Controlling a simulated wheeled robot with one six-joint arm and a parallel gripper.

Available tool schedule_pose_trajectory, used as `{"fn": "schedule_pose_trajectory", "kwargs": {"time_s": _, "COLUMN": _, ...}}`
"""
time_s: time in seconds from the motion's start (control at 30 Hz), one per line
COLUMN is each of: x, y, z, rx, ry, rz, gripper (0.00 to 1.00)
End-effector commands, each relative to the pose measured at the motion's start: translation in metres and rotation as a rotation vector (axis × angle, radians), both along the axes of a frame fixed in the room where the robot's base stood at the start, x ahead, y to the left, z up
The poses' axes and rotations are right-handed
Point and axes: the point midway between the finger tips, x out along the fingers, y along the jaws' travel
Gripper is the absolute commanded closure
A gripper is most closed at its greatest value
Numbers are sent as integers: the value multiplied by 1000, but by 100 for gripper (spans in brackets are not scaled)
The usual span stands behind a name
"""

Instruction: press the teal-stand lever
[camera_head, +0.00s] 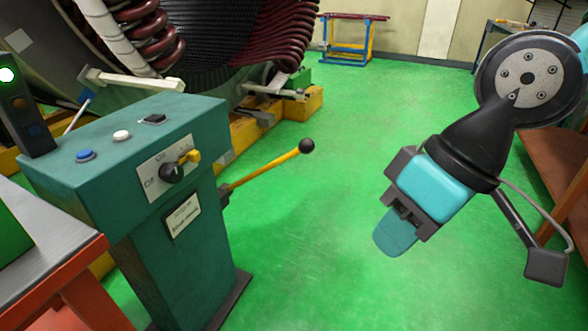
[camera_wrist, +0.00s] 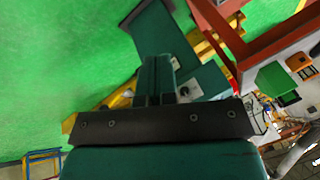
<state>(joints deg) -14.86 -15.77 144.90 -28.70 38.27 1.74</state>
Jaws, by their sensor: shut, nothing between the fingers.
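The teal stand (camera_head: 175,250) is a control pedestal at the left of the head view, with buttons on its sloped top. Its lever (camera_head: 265,168) is a yellow rod with a black ball knob (camera_head: 306,146), sticking out to the right and tilted upward. My gripper (camera_head: 394,238) is shut and empty, to the right of the knob in the picture and apart from it. In the wrist view my gripper's fingers (camera_wrist: 155,72) point toward the stand (camera_wrist: 165,32), partly covering it. I cannot clearly make out the lever there.
A large stator with dark red coils (camera_head: 165,40) stands behind the pedestal on a yellow base (camera_head: 300,103). A table with an orange frame (camera_head: 60,265) is at the lower left. A small blue-and-yellow stand (camera_head: 348,42) is at the back. The green floor between the lever and my arm is clear.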

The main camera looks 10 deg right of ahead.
Motion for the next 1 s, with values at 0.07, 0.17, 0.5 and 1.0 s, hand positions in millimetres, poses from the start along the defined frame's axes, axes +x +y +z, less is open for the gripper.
{"fn": "schedule_pose_trajectory", "kwargs": {"time_s": 0.07, "x": 27, "y": 14, "z": -30, "rx": 67, "ry": -32, "rz": -55, "gripper": 100}}
{"fn": "schedule_pose_trajectory", "kwargs": {"time_s": 0.17, "x": 73, "y": 41, "z": -58, "rx": 205, "ry": -89, "rz": -151, "gripper": 100}}
{"fn": "schedule_pose_trajectory", "kwargs": {"time_s": 0.5, "x": 246, "y": 106, "z": -139, "rx": 847, "ry": -193, "rz": -537, "gripper": 100}}
{"fn": "schedule_pose_trajectory", "kwargs": {"time_s": 1.0, "x": 416, "y": 48, "z": -299, "rx": 1921, "ry": -48, "rz": -961, "gripper": 100}}
